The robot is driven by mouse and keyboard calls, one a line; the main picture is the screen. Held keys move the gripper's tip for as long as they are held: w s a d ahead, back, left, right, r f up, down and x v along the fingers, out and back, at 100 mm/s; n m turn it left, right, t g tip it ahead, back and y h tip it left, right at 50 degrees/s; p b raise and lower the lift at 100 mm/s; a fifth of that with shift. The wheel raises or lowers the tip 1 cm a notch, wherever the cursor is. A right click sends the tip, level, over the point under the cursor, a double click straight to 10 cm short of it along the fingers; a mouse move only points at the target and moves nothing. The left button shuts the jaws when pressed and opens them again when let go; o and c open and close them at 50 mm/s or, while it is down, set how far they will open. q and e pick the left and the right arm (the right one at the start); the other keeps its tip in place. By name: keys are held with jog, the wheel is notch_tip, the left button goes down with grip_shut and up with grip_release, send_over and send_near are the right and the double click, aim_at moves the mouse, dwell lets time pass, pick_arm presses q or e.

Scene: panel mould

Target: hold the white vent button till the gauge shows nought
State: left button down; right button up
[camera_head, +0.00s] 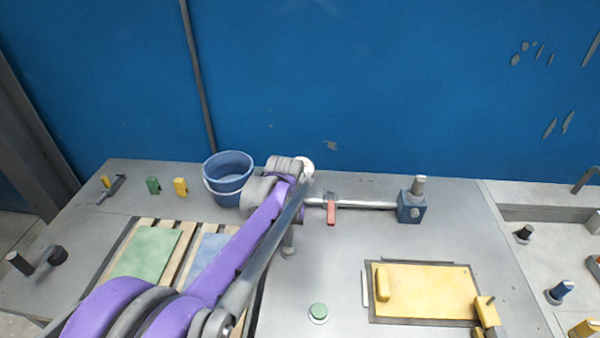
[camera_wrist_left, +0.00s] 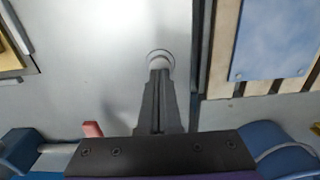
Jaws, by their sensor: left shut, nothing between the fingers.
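My left gripper (camera_head: 289,240) points down at the bench, shut and empty. In the left wrist view its closed fingers (camera_wrist_left: 160,75) end at the white vent button (camera_wrist_left: 160,54), a pale round cap in a grey ring. The fingertips cover part of the button; I cannot tell whether they press it or hover just above. In the head view the button is mostly hidden under the fingers. The gauge (camera_head: 306,165), a small white dial behind my wrist, is partly covered by my arm, and its reading cannot be made out. My right gripper is not in view.
A red lever (camera_head: 331,212) sits on a pipe running to a blue block (camera_head: 410,207). A blue bucket (camera_head: 228,172) stands close left of my wrist. A green button (camera_head: 318,312) and a yellow panel (camera_head: 430,290) are in front. Green and blue panels lie on slats at left.

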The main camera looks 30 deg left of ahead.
pick_arm(q)
jog(key=shift+f, duration=0.2)
jog(key=shift+f+b, duration=0.7)
jog(key=shift+f, duration=0.2)
jog(key=shift+r, duration=0.1)
dwell(0.5)
jog(key=shift+r+p, duration=2.5)
jog(key=shift+r, duration=1.05)
jog(key=shift+d, duration=0.1)
